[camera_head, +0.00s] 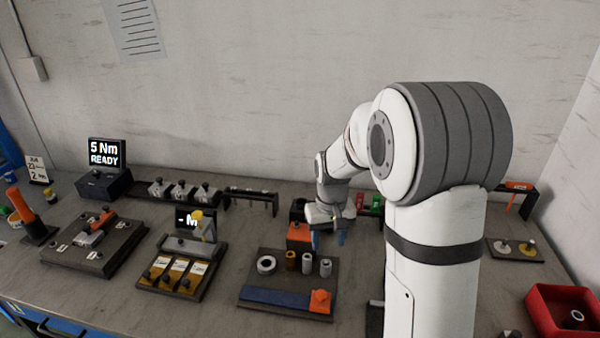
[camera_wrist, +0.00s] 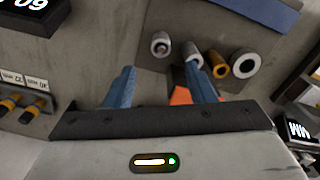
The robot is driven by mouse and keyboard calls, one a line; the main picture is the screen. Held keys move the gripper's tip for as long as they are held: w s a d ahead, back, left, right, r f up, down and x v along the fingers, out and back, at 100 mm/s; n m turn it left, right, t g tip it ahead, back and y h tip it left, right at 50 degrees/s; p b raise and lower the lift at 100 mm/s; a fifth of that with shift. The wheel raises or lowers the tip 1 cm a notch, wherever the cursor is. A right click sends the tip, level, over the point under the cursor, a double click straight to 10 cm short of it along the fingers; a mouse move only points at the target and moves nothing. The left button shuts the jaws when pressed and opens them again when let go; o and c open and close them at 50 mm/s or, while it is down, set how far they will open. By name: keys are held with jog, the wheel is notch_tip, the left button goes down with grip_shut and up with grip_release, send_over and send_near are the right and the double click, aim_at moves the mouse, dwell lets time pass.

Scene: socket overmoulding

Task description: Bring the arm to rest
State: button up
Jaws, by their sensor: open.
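My white and grey arm (camera_head: 437,270) rises at the right and reaches back and left over the bench. My gripper (camera_head: 326,237) points down above the bench, just behind a dark plate with small parts. In the wrist view, my gripper (camera_wrist: 160,84) shows two blue fingers set wide apart with nothing between them. An orange block (camera_head: 300,235) stands close to the gripper; in the wrist view it (camera_wrist: 180,96) is partly hidden behind the right finger. Whether the gripper touches the block cannot be told.
The dark plate (camera_head: 256,284) carries a white ring (camera_head: 266,264), several small cylinders and a blue bar (camera_head: 275,298). A tray with yellow parts (camera_head: 168,285) and a fixture board (camera_head: 72,257) lie left. A red bin (camera_head: 562,292) stands at the right.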

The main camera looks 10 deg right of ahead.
jog(key=s+r+t, duration=0.1)
jog(key=s+r, duration=0.2)
jog(key=s, duration=0.4)
jog(key=s+r+t, duration=0.1)
jog(key=s+r, duration=0.2)
jog(key=s, duration=0.4)
jog(key=s+r+m, duration=0.1)
jog(key=s+r, duration=0.2)
jog(key=s, duration=0.4)
jog(key=shift+s+d+r+t, duration=0.2)
jog(key=shift+s+r+t, duration=0.05)
jog(key=shift+r+t, duration=0.15)
